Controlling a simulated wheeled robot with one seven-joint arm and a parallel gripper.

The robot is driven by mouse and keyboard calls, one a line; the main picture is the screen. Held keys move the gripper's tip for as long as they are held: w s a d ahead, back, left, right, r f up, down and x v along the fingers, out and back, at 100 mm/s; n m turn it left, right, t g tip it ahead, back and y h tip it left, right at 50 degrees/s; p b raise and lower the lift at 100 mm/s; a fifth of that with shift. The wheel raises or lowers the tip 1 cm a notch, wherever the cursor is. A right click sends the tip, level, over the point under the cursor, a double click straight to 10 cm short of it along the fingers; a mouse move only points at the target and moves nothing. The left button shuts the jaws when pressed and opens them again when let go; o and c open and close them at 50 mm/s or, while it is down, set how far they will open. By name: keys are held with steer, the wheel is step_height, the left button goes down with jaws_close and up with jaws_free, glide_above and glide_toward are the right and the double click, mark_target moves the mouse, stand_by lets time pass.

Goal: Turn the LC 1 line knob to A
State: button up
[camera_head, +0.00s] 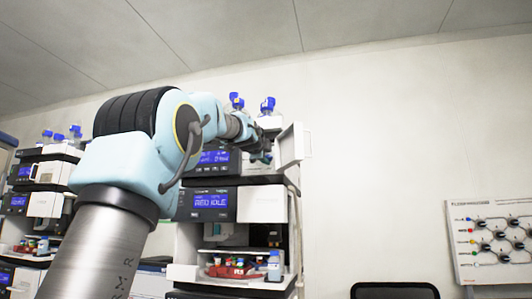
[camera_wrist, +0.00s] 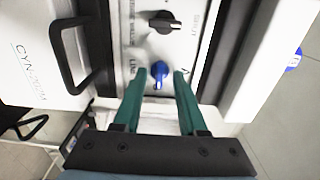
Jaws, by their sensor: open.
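In the wrist view a blue knob (camera_wrist: 159,73) sits on a white panel, its light pointer mark facing the bottom of the picture. Lettering beside it seems to begin "LIN", but the rest is hidden or unclear. The two green fingers of my gripper (camera_wrist: 158,76) stand open, one on each side of the blue knob, with small gaps; I cannot tell how far the tips are from the panel. A black knob (camera_wrist: 165,22) is above it on the same panel. In the head view my gripper (camera_head: 264,153) is at the upper right of the nearer instrument stack; the knob is hidden there.
An open white door (camera_head: 293,145) stands right beside my gripper. A black handle (camera_wrist: 82,50) juts out left of the panel. Blue-capped bottles (camera_head: 267,106) stand on top. A display unit (camera_head: 210,201) is below. A second stack (camera_head: 40,205) is at left.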

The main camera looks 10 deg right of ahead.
jaws_close()
stand_by(0.3)
stand_by(0.4)
